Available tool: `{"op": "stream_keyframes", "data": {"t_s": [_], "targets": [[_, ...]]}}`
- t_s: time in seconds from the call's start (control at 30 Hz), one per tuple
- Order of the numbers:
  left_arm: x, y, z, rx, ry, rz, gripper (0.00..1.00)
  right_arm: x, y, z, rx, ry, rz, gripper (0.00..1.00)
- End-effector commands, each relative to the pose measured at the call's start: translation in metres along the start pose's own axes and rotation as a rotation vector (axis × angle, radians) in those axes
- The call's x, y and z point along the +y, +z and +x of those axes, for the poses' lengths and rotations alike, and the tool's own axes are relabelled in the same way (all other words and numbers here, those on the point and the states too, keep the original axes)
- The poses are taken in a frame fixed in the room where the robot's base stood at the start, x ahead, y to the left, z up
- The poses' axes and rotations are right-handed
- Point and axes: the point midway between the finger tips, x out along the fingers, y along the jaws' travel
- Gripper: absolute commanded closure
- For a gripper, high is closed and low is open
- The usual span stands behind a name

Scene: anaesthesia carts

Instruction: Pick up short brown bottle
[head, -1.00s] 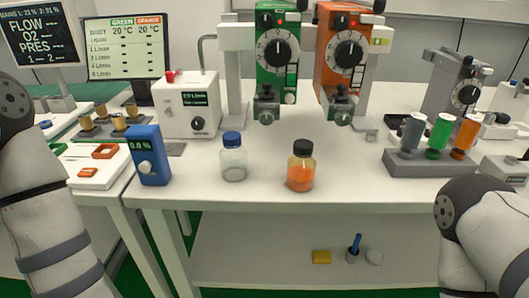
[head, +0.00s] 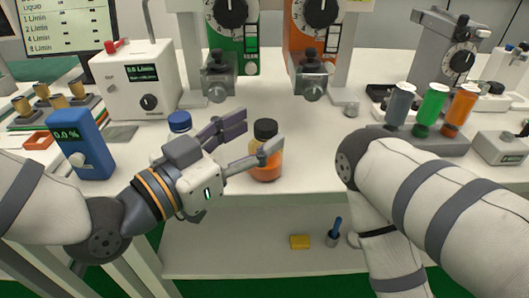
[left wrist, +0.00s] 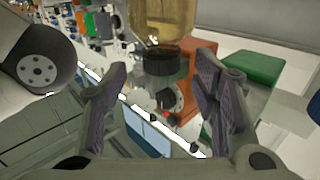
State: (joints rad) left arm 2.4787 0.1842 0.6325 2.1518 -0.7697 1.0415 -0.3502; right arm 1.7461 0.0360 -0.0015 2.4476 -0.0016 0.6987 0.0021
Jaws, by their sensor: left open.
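The short brown bottle (head: 267,167) is amber with orange content and a black cap, and stands upright near the front edge of the white table. My left gripper (head: 258,132) is open beside it, reaching from the left; its near finger crosses in front of part of the bottle. Contact cannot be told. In the left wrist view the bottle (left wrist: 163,22) appears upside down at the top, its black cap toward the space between the spread fingers (left wrist: 160,98). My right arm shows at the right in the head view, but its gripper is out of view.
A blue-capped bottle (head: 180,122) stands just behind my left gripper, mostly hidden. A blue meter (head: 80,145) is at the left. Green (head: 232,45) and orange (head: 316,45) vaporizers stand behind. A rack (head: 440,143) with coloured vials is at the right.

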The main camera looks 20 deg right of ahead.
Motion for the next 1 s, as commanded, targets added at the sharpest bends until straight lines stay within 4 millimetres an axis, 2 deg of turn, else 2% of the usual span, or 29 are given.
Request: {"op": "stream_keyframes", "data": {"t_s": [0.1, 0.17, 0.4, 0.47, 0.63, 0.67, 1.0], "targets": [[-0.001, -0.001, 0.023, 0.0, 0.002, 0.002, 0.46, 0.0, -0.001, -0.001, 0.003, 0.0, 0.0, 0.6], [-0.001, -0.001, 0.03, -0.001, 0.0, 0.001, 0.46, 0.0, -0.001, -0.001, 0.002, 0.0, 0.0, 0.6], [-0.001, -0.001, 0.034, -0.001, -0.001, 0.0, 0.46, 0.0, -0.001, -0.001, 0.002, 0.0, 0.0, 0.6], [-0.001, -0.001, 0.034, -0.002, -0.001, 0.0, 0.57, 0.0, -0.001, -0.001, 0.002, 0.0, 0.0, 0.6], [-0.001, -0.001, 0.034, -0.002, -0.001, 0.0, 0.96, 0.0, -0.001, -0.001, 0.002, 0.0, 0.0, 0.6], [-0.001, -0.001, 0.034, -0.002, -0.001, 0.0, 1.0, 0.0, -0.001, -0.001, 0.002, 0.0, 0.0, 0.6], [-0.001, -0.005, 0.034, 0.0, -0.001, 0.002, 1.0, 0.0, -0.002, -0.003, 0.009, 0.0, 0.0, 0.6]]}}
